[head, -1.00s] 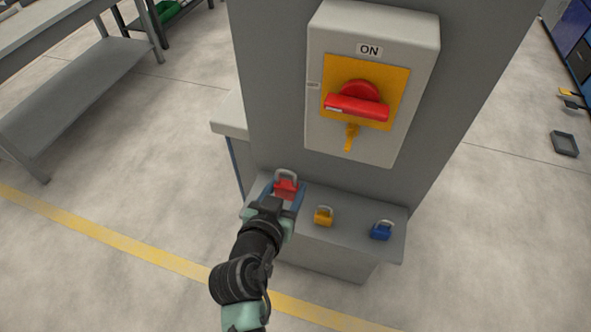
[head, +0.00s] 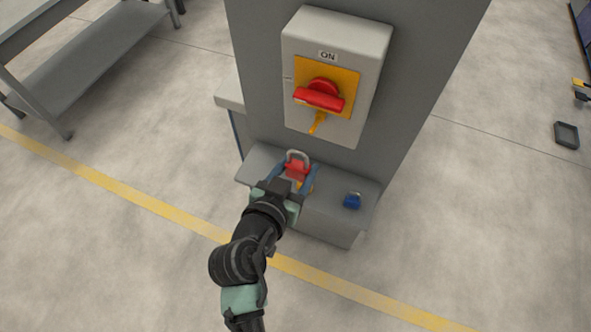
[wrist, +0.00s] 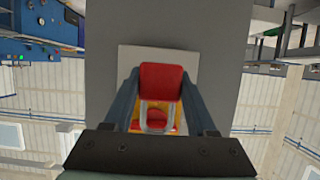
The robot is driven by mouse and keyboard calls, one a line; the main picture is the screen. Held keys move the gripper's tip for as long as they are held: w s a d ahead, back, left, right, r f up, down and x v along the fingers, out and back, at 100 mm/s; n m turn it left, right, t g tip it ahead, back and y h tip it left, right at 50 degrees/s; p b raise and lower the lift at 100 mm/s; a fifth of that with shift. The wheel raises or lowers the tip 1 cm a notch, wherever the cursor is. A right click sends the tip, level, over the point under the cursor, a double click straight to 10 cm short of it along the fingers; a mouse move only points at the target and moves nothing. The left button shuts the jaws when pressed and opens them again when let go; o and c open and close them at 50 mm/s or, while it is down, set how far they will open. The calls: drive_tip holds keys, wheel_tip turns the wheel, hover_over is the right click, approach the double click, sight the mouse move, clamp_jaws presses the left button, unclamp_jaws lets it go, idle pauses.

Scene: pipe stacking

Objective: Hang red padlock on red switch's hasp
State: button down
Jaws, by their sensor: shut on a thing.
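My gripper (head: 294,178) is shut on the red padlock (head: 297,168), holding it by the body above the grey ledge, with its grey shackle pointing up. In the wrist view the padlock (wrist: 161,84) sits between the two fingers, and its shackle overlaps the switch behind it. The red switch (head: 320,96) has a red handle on a yellow plate, on a light grey box marked ON. Its yellow hasp (head: 318,122) hangs below the handle, above and a little right of the padlock, clearly apart from it. In the wrist view the padlock hides the hasp.
A blue padlock (head: 352,201) stands on the grey ledge (head: 335,188) to the right of my gripper. The yellow padlock is almost wholly hidden behind my gripper. The switch box is fixed to a grey column (head: 420,60). A grey bench (head: 95,55) stands at the left.

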sight(320, 131)
drive_tip(key=shift+w+d+f, duration=0.1)
drive_tip(key=shift+w+d, duration=0.3)
drive_tip(key=shift+w, duration=0.85)
drive_tip(key=shift+w+d+f, duration=0.1)
drive_tip(key=shift+w+d, duration=0.35)
drive_tip(key=shift+w, duration=0.75)
drive_tip(key=shift+w+d+f, duration=0.1)
drive_tip(key=shift+w+d, duration=0.3)
drive_tip(key=shift+w, duration=0.85)
drive_tip(key=shift+b+x, duration=0.8)
drive_tip(key=shift+x, duration=0.1)
drive_tip(key=shift+c, duration=0.6)
unclamp_jaws()
drive_tip(key=shift+s, duration=0.15)
